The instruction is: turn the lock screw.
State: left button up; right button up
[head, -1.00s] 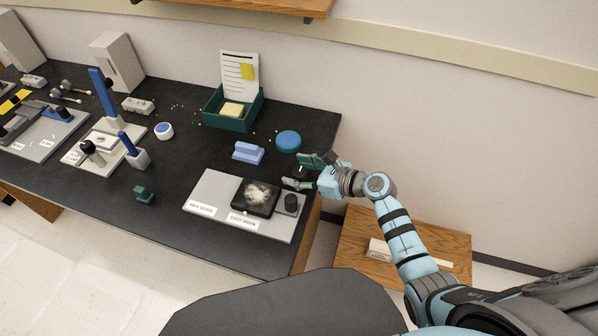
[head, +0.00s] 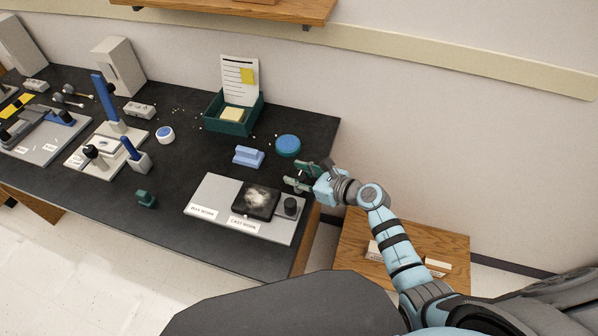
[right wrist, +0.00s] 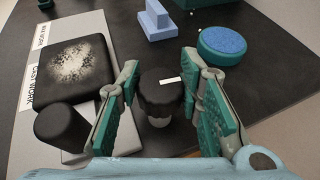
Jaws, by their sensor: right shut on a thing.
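The lock screw, seen as a black round knob with a white mark on top (right wrist: 160,92), stands between the fingers of my right gripper (right wrist: 160,100) in the right wrist view. The green finger pads are against its two sides, and the gripper is shut on it. In the head view my right gripper (head: 301,178) is at the right end of the dark bench, just behind the grey plate (head: 205,195); the knob is mostly hidden there. My left gripper is not in view.
A black textured block (head: 256,201) and another black knob (head: 291,206) sit on the grey plate, close to my right gripper. A light blue block (head: 248,156) and a round blue-topped pad (head: 288,145) lie behind. A wooden side surface (head: 400,250) lies below the arm.

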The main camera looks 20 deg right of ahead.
jog(key=m+h+p, duration=0.1)
jog(key=p, duration=0.1)
jog(key=m+t+h+p, duration=0.1)
jog(key=m+h+p, duration=0.1)
jog(key=m+t+h+p, duration=0.1)
jog(key=p, duration=0.1)
jog(key=shift+r+h, duration=0.25)
jog(key=shift+h, duration=0.15)
jog(key=shift+f+m+t+h+p, duration=0.2)
jog(key=shift+m+t+h+p, duration=0.2)
jog(key=shift+m+h+p, duration=0.8)
jog(key=o, duration=1.2)
jog(key=shift+f, duration=0.1)
jog(key=shift+b, duration=0.3)
